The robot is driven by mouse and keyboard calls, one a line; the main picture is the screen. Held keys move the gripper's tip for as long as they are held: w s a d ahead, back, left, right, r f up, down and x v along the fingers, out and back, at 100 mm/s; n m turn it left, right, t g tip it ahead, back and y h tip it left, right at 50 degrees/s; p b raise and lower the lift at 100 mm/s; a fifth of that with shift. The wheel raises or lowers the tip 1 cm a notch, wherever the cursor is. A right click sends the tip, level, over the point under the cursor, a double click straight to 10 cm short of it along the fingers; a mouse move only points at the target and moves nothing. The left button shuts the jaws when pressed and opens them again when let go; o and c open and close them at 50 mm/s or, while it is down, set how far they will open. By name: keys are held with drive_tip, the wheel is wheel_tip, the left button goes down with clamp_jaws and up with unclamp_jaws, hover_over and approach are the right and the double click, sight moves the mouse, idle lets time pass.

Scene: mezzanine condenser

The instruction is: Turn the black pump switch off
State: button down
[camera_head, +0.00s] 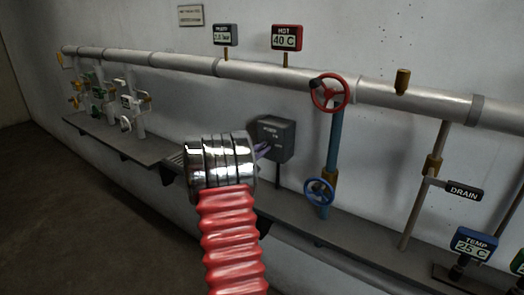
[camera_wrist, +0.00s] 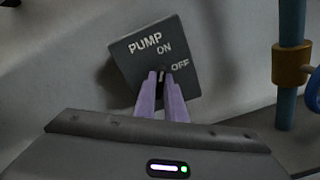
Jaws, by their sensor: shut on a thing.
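The grey pump box (camera_head: 281,138) is on the wall side below the long pipe, in the middle of the head view. In the wrist view the box (camera_wrist: 140,62) appears tilted and carries the words PUMP, ON and OFF. The small black switch (camera_wrist: 162,76) is low on its face, with a pale mark that points roughly up the picture, towards ON. My gripper (camera_wrist: 162,78) has two purple fingers shut on the switch, and they partly hide it. In the head view my gripper (camera_head: 262,150) reaches the box's front from the left, largely hidden by my arm.
A red valve wheel (camera_head: 329,93) and a blue valve wheel (camera_head: 320,191) sit on a blue pipe (camera_head: 333,142) right of the box. A grey ledge (camera_head: 112,138) runs along the wall below. The floor at left is clear.

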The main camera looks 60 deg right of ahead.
drive_tip(key=shift+m, duration=0.4)
drive_tip(key=m, duration=1.1)
drive_tip(key=shift+s+f, duration=0.2)
drive_tip(key=shift+f, duration=0.05)
idle(0.3)
drive_tip(key=c, duration=1.8)
unclamp_jaws()
drive_tip(key=shift+w, duration=0.1)
drive_tip(key=a, duration=0.4)
drive_tip(key=w+a, duration=0.1)
drive_tip(key=a, duration=0.4)
drive_tip(key=w+a, duration=0.1)
drive_tip(key=a, duration=0.3)
drive_tip(key=shift+a, duration=0.3)
